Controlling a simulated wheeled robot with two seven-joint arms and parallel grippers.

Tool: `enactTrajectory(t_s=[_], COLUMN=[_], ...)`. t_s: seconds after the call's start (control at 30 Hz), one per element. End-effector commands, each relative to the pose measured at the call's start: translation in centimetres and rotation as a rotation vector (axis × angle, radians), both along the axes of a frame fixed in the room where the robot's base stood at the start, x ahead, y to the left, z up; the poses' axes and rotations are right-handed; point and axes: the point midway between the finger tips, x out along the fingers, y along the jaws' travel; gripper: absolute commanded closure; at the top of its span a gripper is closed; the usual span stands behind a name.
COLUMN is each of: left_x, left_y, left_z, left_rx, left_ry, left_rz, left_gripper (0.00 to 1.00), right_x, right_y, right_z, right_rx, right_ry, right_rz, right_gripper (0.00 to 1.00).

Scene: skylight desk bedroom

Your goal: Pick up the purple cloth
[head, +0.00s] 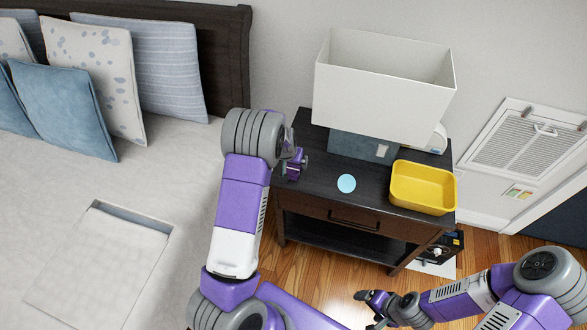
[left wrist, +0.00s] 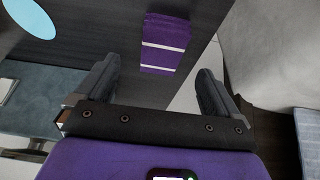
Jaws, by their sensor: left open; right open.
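The purple cloth (left wrist: 166,42) shows in the left wrist view as a small folded-looking piece with pale stripes, lying at the edge of the dark nightstand top (left wrist: 85,40). My left gripper (left wrist: 155,82) is open above it, and the cloth lies beyond and between the two fingers, apart from them. In the head view my left gripper (head: 297,164) is over the left side of the nightstand (head: 318,175), and I cannot clearly tell the cloth from the purple gripper there. My right gripper (head: 368,307) is open and empty, low over the wood floor.
A light blue disc (head: 346,183), a yellow bin (head: 424,188) and a blue-grey lamp base (head: 362,146) under a large white shade (head: 384,85) are on the nightstand. The bed (head: 150,190) stands to the left. A dark device (head: 448,246) is low at the right.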

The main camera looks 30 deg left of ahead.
Motion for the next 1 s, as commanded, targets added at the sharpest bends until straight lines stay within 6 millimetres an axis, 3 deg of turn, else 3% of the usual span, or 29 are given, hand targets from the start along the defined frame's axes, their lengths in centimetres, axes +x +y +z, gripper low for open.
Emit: enactTrajectory(t_s=[0.17, 0.6, 1.0], left_x=[1.0, 2.8, 2.9], left_y=[0.7, 1.0, 1.0], left_z=[-1.0, -6.4, -6.5], left_rx=[0.008, 0.008, 0.007], left_ry=[-0.006, -0.007, -0.009], left_rz=[-0.001, -0.001, 0.000], left_gripper=[0.04, 0.04, 0.04], right_x=[0.0, 0.0, 0.0], right_y=[0.0, 0.0, 0.0], right_z=[-0.6, -2.2, -2.1], right_rx=[0.000, 0.000, 0.000], right_ry=[0.000, 0.000, -0.001], right_rz=[0.000, 0.000, 0.000], right_gripper=[0.16, 0.16, 0.16])
